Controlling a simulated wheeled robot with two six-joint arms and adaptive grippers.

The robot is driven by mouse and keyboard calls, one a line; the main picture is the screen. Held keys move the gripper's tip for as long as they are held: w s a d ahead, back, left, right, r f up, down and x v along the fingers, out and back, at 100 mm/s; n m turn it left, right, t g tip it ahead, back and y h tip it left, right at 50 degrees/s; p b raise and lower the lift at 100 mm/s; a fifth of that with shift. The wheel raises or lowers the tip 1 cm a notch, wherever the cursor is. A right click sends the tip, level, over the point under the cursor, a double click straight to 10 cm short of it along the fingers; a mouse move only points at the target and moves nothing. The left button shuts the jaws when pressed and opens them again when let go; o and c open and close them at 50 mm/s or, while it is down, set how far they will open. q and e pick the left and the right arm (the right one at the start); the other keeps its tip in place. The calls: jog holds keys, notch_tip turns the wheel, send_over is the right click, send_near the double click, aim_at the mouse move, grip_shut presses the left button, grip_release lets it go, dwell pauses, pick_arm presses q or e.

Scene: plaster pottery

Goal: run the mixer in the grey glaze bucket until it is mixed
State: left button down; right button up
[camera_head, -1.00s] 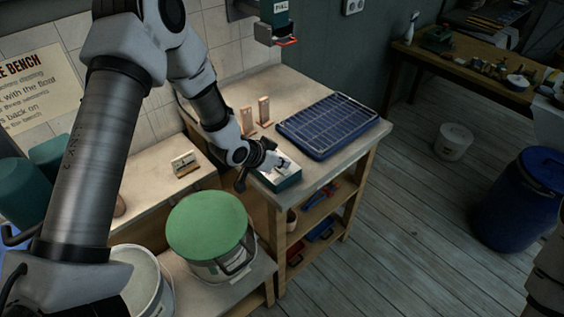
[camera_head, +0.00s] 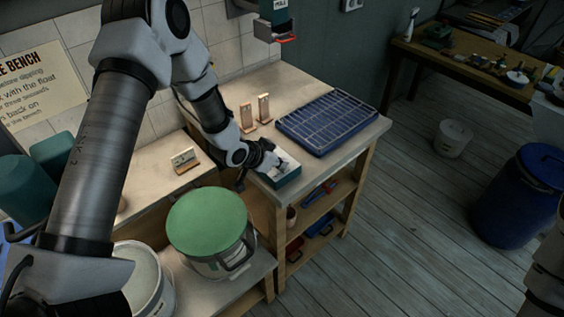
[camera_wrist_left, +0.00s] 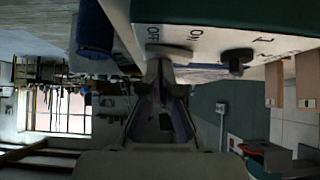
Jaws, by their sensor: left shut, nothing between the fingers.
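My left gripper (camera_head: 275,163) is shut and empty, with its fingertips over the top of a teal box with a white panel (camera_head: 287,172) at the bench's front edge. In the left wrist view the fingertips (camera_wrist_left: 163,66) are right by a round button on that panel (camera_wrist_left: 222,40), which carries ON and OFF lettering and a dark knob (camera_wrist_left: 238,58). I cannot tell whether they touch. A bucket with a green lid (camera_head: 207,222) stands on a low shelf, and an open bucket (camera_head: 150,275) with pale contents is partly behind my left arm. My right gripper is not in view.
A blue gridded tray (camera_head: 328,122) lies on the bench right of the box. Two small wooden stands (camera_head: 255,112) are behind it. A blue barrel (camera_head: 520,200) and a white bucket (camera_head: 454,139) stand on the floor, which is clear in the middle.

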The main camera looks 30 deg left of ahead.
pick_arm(q)
jog(key=shift+w+a+r, duration=0.1)
jog(key=shift+w+a, duration=0.15)
jog(key=shift+a, duration=0.3)
jog(key=shift+d+r+p, duration=0.2)
jog(key=shift+r+p, duration=0.3)
jog(key=shift+r, duration=0.05)
notch_tip(320, 180, up, 3)
jog(key=p, duration=0.2)
jog(key=shift+d+r+p, duration=0.1)
jog(key=shift+r+p, duration=0.1)
jog(key=shift+p, duration=0.15)
jog(key=shift+s+r+b, duration=0.15)
jog(key=shift+s+b, duration=0.45)
jog(key=shift+b, duration=0.2)
jog(key=b+v, duration=0.1)
jog(key=v, duration=0.7)
jog(key=shift+s+d+r, duration=0.25)
jog(key=shift+s, duration=0.2)
